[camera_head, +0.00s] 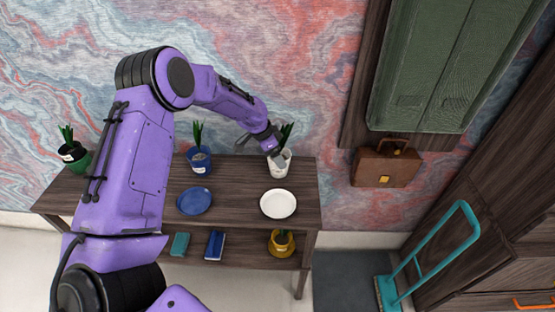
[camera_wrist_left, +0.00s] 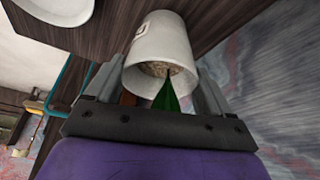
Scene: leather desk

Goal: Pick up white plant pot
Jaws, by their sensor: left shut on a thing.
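The white plant pot (camera_head: 281,163) with a green plant stands at the right end of the wooden desk top in the head view. My left gripper (camera_head: 274,150) reaches it from the upper left and is shut on it. In the left wrist view the white pot (camera_wrist_left: 160,55) sits between the two fingers of my left gripper (camera_wrist_left: 160,85), with soil and a green leaf showing inside. Whether the pot touches the desk is hard to tell. My right gripper is not in view.
A white plate (camera_head: 278,204) and a blue plate (camera_head: 194,201) lie in front on the desk. A blue pot (camera_head: 200,163) and a green pot (camera_head: 75,157) stand to the left. A yellow pot (camera_head: 281,245) and books (camera_head: 214,245) are on the lower shelf. A teal trolley (camera_head: 432,250) stands right.

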